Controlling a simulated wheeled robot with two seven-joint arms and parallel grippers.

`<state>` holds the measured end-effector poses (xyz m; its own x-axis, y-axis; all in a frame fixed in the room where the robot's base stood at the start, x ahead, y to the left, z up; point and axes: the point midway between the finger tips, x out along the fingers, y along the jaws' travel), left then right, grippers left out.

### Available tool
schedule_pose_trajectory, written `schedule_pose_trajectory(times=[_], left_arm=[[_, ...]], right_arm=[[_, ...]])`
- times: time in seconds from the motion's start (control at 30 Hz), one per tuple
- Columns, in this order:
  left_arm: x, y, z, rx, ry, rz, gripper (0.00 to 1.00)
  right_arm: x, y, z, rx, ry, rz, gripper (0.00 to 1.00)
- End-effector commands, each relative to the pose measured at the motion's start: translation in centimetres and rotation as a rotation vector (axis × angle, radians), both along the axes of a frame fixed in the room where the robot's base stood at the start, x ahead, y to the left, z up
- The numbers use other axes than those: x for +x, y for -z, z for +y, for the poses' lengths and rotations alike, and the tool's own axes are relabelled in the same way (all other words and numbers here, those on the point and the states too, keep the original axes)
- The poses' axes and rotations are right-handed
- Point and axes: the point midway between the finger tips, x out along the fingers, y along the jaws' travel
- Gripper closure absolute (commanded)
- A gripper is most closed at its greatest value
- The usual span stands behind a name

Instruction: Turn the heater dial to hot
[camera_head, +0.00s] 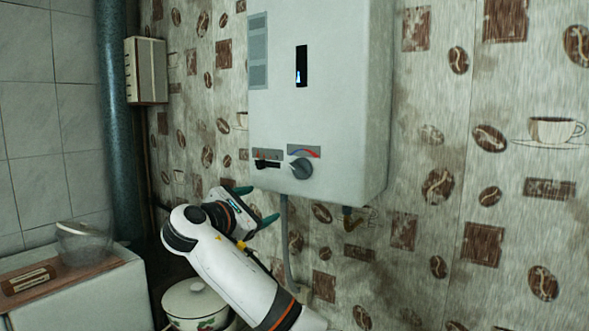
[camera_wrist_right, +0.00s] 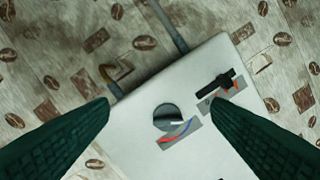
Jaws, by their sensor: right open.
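The white wall heater (camera_head: 325,85) hangs on the patterned wall in the head view. Its round grey dial (camera_head: 302,168) sits low on the front, by a label with a blue and red arc. A black slider (camera_head: 267,164) is left of the dial. My right gripper (camera_head: 257,205) is open and empty, below and left of the dial, apart from it. In the right wrist view the heater (camera_wrist_right: 140,150) is tilted, and the dial (camera_wrist_right: 167,117) lies between the two dark green fingers, ahead of them. The black slider (camera_wrist_right: 215,84) also shows there. My left gripper is out of view.
A white enamel pot (camera_head: 194,303) stands below my right arm. A clear bowl (camera_head: 84,243) sits on a board at the left. The space before the heater's front looks clear.

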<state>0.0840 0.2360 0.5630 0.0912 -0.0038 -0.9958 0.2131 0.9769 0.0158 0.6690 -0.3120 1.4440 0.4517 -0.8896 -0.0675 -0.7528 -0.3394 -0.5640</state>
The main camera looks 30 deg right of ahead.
Motion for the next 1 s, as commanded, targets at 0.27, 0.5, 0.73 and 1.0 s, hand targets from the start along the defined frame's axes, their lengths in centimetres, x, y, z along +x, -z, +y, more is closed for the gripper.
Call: schedule_pose_trajectory(times=[0.27, 0.5, 0.73, 1.0], left_arm=[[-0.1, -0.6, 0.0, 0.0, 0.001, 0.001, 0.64], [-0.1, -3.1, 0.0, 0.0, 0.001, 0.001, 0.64], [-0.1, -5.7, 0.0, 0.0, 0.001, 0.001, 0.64], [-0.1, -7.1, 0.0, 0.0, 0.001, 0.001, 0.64]], right_arm=[[-1.4, -6.0, -1.3, -0.084, 0.081, 0.015, 0.27], [0.1, -6.4, -4.8, -0.083, 0.082, 0.017, 0.27], [1.8, -6.3, -9.0, -0.082, 0.08, 0.017, 0.27], [3.0, -5.9, -11.6, -0.082, 0.076, 0.014, 0.27]])
